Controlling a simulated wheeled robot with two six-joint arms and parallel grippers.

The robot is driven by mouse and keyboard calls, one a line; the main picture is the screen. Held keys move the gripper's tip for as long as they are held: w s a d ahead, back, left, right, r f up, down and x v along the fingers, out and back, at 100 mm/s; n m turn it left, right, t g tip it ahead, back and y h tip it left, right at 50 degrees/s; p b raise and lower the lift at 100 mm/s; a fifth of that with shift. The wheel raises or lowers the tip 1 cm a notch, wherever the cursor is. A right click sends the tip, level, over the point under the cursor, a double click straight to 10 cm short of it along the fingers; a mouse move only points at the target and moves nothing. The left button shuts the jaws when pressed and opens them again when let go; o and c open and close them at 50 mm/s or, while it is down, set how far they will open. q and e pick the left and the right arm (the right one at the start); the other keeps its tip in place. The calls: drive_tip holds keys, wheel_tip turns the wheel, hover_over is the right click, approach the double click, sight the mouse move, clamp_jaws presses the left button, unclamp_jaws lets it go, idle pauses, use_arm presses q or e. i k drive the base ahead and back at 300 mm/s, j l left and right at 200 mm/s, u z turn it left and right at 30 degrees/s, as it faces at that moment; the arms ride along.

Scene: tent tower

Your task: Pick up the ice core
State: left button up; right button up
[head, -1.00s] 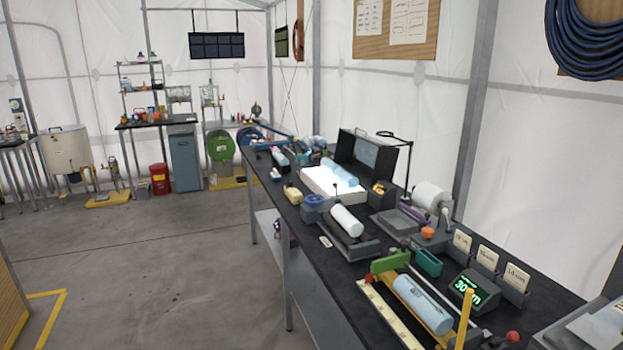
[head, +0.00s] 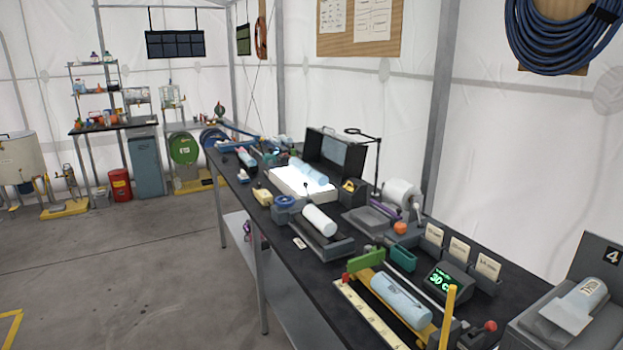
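Several cylinders that could be the ice core are on the long black bench (head: 290,262); I cannot tell which one is meant. A pale blue cylinder with dark markings (head: 400,300) lies in a yellow cradle near the front. A white cylinder (head: 319,220) lies on a grey tray farther back. A light blue cylinder (head: 309,172) lies on the bright white light panel (head: 290,184). A pale cylinder with a label (head: 580,300) sits on a grey unit at the right edge. Neither of my grippers is in view.
A green-lit display (head: 442,280) and card holders (head: 460,252) stand beside the cradle. A thin lamp stand (head: 378,165) and an open black case (head: 340,152) rise farther back. The concrete floor (head: 130,270) left of the bench is clear.

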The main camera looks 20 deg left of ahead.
sight(317, 177)
drive_tip(key=z, duration=2.2)
drive_tip(key=u, duration=2.7)
drive_tip(key=i+j+z, duration=0.1)
drive_tip(key=z, duration=0.25)
drive_tip(key=j+z, duration=0.3)
drive_tip(key=i+j+z, duration=0.15)
drive_tip(key=j, duration=0.45)
drive_tip(key=i+j+z, duration=0.1)
drive_tip(key=j, duration=0.55)
drive_tip(key=i+j+z, duration=0.15)
drive_tip(key=j, duration=0.5)
drive_tip(key=j+z, duration=0.1)
drive_tip(key=j, duration=0.55)
